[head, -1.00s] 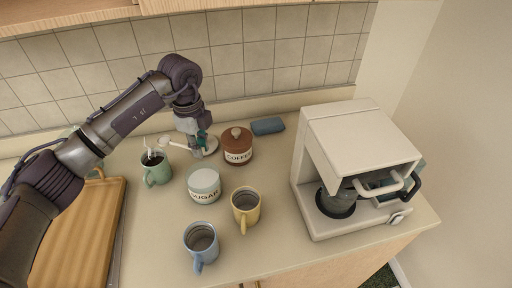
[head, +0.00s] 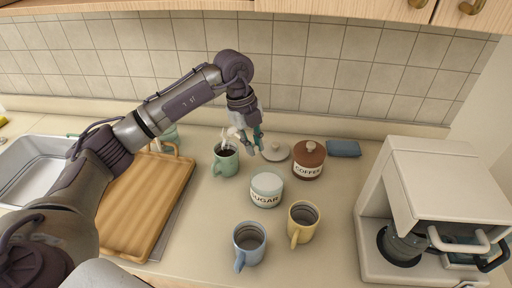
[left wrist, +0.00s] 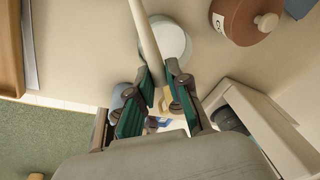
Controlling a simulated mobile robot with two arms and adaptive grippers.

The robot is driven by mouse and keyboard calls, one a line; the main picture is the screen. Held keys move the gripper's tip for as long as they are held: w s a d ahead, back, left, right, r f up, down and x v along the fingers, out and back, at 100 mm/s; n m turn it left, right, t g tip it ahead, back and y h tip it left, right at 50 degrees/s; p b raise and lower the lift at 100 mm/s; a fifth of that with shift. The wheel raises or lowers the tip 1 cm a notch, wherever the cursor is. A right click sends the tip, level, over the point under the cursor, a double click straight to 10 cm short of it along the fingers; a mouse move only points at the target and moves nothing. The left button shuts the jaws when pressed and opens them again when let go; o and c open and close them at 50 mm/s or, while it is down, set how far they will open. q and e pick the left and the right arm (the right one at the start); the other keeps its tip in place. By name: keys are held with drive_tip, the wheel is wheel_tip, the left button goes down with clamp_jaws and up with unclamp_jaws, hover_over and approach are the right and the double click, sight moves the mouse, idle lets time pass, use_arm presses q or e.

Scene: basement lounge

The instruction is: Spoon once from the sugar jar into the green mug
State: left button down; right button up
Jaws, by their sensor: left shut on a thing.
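My left gripper (head: 255,142) is shut on a pale spoon, above the counter behind the sugar jar and to the right of the green mug. In the left wrist view the spoon's handle (left wrist: 145,38) runs up from between the fingers (left wrist: 158,88); its bowl is hard to make out. The green mug (head: 226,165) stands upright with dark liquid and pale wisps above it. The sugar jar (head: 266,192) stands uncovered, with a whitish top surface; it also shows in the left wrist view (left wrist: 176,42). A pale lid (head: 276,152) lies behind it. My right gripper is out of view.
The brown coffee jar (head: 309,162) is lidded. A yellow mug (head: 302,222) and a blue mug (head: 249,242) stand in front of the sugar jar. A coffee machine (head: 420,190) is at right, a wooden board (head: 150,205) at left. A blue cloth (head: 343,148) lies behind.

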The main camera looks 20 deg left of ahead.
use_arm(q)
drive_tip(key=w+a+r+n+t+h+b, duration=0.2)
drive_tip(key=a+r+n+t+h+b, duration=0.3)
drive_tip(key=b, duration=0.9)
drive_tip(key=a+n+t+h, duration=0.3)
drive_tip(key=n+t+h, duration=0.1)
drive_tip(key=n+t, duration=0.1)
drive_tip(key=shift+a+n+t+h+b, duration=0.35)
drive_tip(key=shift+n+t+h+b, duration=0.05)
drive_tip(key=shift+t, duration=0.1)
